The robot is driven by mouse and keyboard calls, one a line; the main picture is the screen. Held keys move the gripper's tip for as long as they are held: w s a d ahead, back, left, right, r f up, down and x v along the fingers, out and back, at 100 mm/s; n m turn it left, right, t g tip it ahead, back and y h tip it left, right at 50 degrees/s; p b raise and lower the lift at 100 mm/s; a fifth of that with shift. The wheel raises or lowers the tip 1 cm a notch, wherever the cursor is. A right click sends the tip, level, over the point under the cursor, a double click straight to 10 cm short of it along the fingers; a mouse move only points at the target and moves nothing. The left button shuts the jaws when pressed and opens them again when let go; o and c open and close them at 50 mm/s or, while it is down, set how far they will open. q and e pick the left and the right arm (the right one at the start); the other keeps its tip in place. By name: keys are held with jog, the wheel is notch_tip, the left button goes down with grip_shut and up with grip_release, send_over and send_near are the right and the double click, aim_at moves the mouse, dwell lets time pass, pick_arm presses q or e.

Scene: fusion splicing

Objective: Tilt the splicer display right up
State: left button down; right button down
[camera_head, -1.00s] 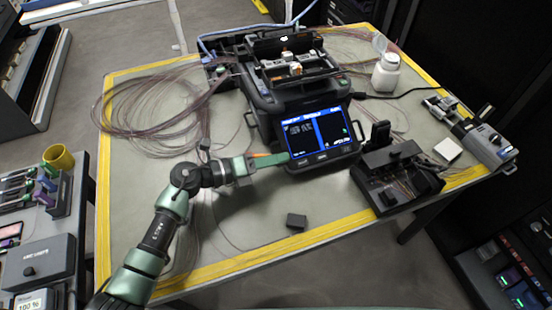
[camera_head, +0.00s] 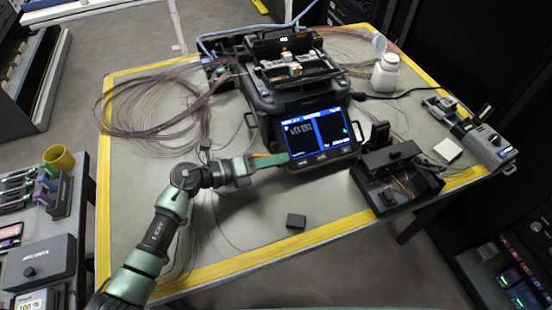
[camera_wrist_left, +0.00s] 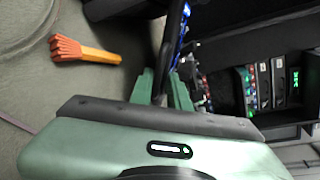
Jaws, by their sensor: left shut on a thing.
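The splicer (camera_head: 295,80) stands at the back middle of the table. Its display (camera_head: 318,132) hangs at the front, tilted, with a lit blue and black screen facing the head camera. My left gripper (camera_head: 284,158) is at the display's lower left edge, shut on it. In the left wrist view, the green fingers (camera_wrist_left: 162,88) stand on either side of the dark, thin display (camera_wrist_left: 175,38), seen edge-on. The fingers hide part of that edge. My right gripper is in neither view.
An orange item (camera_wrist_left: 85,50) lies on the mat left of the display. A small dark block (camera_head: 296,221) lies in front. A black box holder (camera_head: 398,175) stands close on the right. Coiled fibre (camera_head: 150,108) lies at the left.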

pick_arm(q)
jog(key=shift+s+a+r+n+p, duration=0.15)
jog(key=shift+n+p, duration=0.15)
jog(key=shift+p, duration=0.3)
jog(key=r+p, duration=0.1)
jog(key=n+p, duration=0.1)
jog(key=p, duration=0.1)
jog(key=s+r+n+p, duration=0.1)
jog(key=shift+d+r+g+p, duration=0.25)
jog(key=shift+r+g+p, duration=0.1)
jog(key=shift+g+p, duration=0.05)
jog(key=shift+r+n+p, duration=0.1)
jog(key=shift+n+p, duration=0.25)
jog(key=shift+n, duration=0.05)
jog(key=c, duration=1.6)
grip_release()
jog(key=shift+o, duration=0.2)
